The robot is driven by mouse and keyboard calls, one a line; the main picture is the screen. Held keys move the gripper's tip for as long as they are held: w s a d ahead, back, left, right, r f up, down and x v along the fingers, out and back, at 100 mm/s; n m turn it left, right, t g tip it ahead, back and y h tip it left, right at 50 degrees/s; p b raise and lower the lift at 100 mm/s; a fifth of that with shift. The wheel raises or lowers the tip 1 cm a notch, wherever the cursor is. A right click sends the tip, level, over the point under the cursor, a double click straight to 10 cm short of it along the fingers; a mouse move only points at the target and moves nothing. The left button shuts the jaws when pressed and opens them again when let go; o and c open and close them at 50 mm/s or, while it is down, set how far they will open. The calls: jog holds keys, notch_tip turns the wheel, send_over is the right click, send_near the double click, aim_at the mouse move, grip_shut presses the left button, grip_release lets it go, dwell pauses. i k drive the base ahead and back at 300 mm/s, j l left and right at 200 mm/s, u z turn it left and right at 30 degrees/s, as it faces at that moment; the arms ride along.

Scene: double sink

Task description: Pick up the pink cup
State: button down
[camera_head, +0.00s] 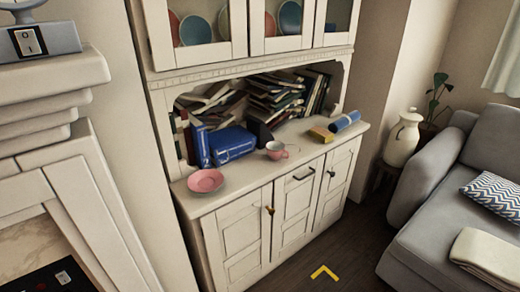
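The pink cup (276,150) stands upright on the counter of a white cabinet. It has a small handle on its right side and sits near the counter's front edge. A yellow angular shape (323,271) shows at the bottom of the picture, low over the floor; I cannot tell whether it is part of my gripper. My gripper is not clearly seen in this view.
The cabinet counter (250,172) also holds a pink plate (205,181) at left, blue books (232,144), a yellow block (321,135) and a blue roll (345,121). Piled books stand behind. A grey sofa (450,190) is at right. Dark floor (345,245) lies clear before the cabinet.

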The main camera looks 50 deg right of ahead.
aim_at(278, 153)
jog(key=i+l+z, duration=0.15)
jog(key=z, duration=0.25)
jog(key=i+l+z, duration=0.1)
jog(key=i+z, duration=0.4)
jog(key=z, duration=0.25)
